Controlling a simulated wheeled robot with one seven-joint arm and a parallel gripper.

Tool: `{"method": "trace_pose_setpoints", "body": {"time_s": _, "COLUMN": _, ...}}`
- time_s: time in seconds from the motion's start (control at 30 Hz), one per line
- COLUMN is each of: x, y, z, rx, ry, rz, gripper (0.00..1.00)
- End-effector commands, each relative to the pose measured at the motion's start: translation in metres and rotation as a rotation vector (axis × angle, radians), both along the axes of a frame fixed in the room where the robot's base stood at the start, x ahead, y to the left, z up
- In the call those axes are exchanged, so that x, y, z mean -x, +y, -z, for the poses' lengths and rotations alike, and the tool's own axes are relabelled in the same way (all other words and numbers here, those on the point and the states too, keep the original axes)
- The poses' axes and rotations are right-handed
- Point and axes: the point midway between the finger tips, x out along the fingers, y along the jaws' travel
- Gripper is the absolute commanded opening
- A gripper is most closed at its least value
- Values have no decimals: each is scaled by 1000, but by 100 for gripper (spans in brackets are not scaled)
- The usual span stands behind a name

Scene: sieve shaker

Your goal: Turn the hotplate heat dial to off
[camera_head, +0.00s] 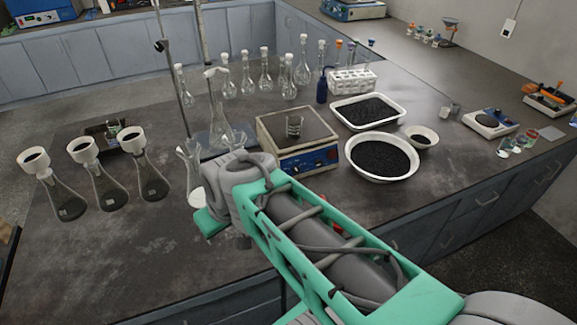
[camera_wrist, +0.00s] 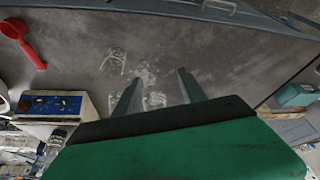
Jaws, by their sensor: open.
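The hotplate (camera_head: 268,128) is a pale box with a blue front panel (camera_head: 312,162). A small glass beaker (camera_head: 294,126) stands on its top. In the wrist view the hotplate's blue panel (camera_wrist: 54,104) is at the left, to the left of my fingers. Small controls show on the panel, but the heat dial's setting is too small to read. My gripper (camera_wrist: 159,76) is open, with two dark fingers apart and no object clearly held between them. It is to the side of the hotplate, apart from the panel. In the head view my arm hides the fingers.
A red handled tool (camera_wrist: 24,44) lies on the bench near the hotplate. A white bowl of dark grains (camera_head: 381,158) and a tray (camera_head: 368,110) stand right of the hotplate. Flasks with funnels (camera_head: 104,180) stand at left. Clear glassware (camera_wrist: 114,62) is near my fingers.

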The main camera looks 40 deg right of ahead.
Motion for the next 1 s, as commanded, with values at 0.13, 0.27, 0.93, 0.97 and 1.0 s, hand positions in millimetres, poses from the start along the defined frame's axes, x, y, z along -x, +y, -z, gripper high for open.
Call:
{"method": "trace_pose_setpoints", "body": {"time_s": 0.13, "x": -65, "y": -71, "z": 54, "rx": -37, "ry": -166, "rz": 0, "gripper": 49}}
{"method": "trace_pose_setpoints", "body": {"time_s": 0.27, "x": -100, "y": -166, "z": 91, "rx": -42, "ry": -420, "rz": 74, "gripper": 49}}
{"method": "trace_pose_setpoints", "body": {"time_s": 0.93, "x": -120, "y": -336, "z": 133, "rx": 101, "ry": -804, "rz": 339, "gripper": 49}}
{"method": "trace_pose_setpoints", "body": {"time_s": 0.97, "x": -124, "y": -339, "z": 134, "rx": 101, "ry": -803, "rz": 340, "gripper": 49}}
{"method": "trace_pose_setpoints", "body": {"time_s": 1.0, "x": -128, "y": -340, "z": 137, "rx": 102, "ry": -803, "rz": 340, "gripper": 49}}
